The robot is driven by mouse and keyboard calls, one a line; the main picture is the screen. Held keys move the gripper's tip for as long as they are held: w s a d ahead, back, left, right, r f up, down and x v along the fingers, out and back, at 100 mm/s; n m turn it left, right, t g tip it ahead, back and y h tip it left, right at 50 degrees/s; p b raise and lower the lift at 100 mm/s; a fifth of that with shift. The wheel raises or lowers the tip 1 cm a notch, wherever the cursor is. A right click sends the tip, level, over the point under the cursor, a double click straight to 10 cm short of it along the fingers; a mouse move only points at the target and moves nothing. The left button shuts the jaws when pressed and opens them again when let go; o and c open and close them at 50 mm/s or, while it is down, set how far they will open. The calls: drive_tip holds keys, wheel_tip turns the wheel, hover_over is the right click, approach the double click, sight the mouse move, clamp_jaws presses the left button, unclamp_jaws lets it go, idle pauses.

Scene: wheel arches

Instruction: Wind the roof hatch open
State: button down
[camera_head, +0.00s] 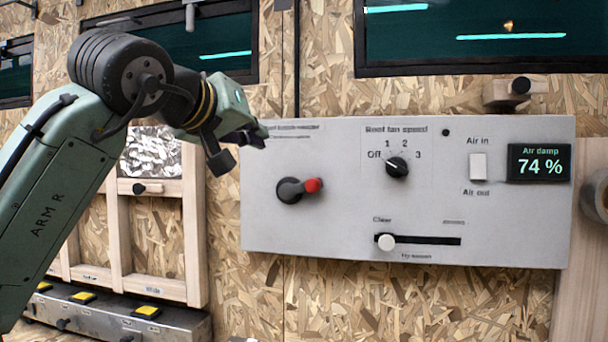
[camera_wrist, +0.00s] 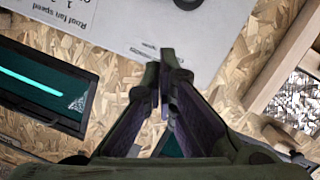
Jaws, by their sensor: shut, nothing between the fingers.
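A grey control panel (camera_head: 350,225) is fixed to the chipboard wall. A dark crank with a red knob (camera_head: 313,185) is at its left, the knob pointing right and slightly up from the hub (camera_head: 289,190). My gripper (camera_head: 240,140) is up and left of the crank, near the panel's upper left corner, apart from the crank. In the wrist view my gripper (camera_wrist: 168,68) has its fingers together and empty, over the panel's edge. The label above the crank is too blurred to read.
The panel also has a fan speed dial (camera_head: 397,167), a white air switch (camera_head: 478,167), a slider (camera_head: 387,242) and a display reading 74 % (camera_head: 540,164). Dark windows (camera_head: 460,35) are above. A wooden frame (camera_head: 160,245) and button box (camera_head: 120,318) are lower left.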

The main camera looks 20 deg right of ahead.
sight(298, 189)
drive_tip(key=w+d+f+n+p, duration=0.3)
drive_tip(key=w+d+f, duration=0.2)
drive_tip(key=d, duration=0.4)
drive_tip(key=shift+w+f+n+g+h, duration=0.3)
drive_tip(key=shift+w, duration=0.2)
drive_tip(key=shift+s+d+f+m+b, duration=0.2)
drive_tip(key=shift+f+m+b, duration=0.1)
drive_tip(key=shift+m, duration=0.2)
idle(0.4)
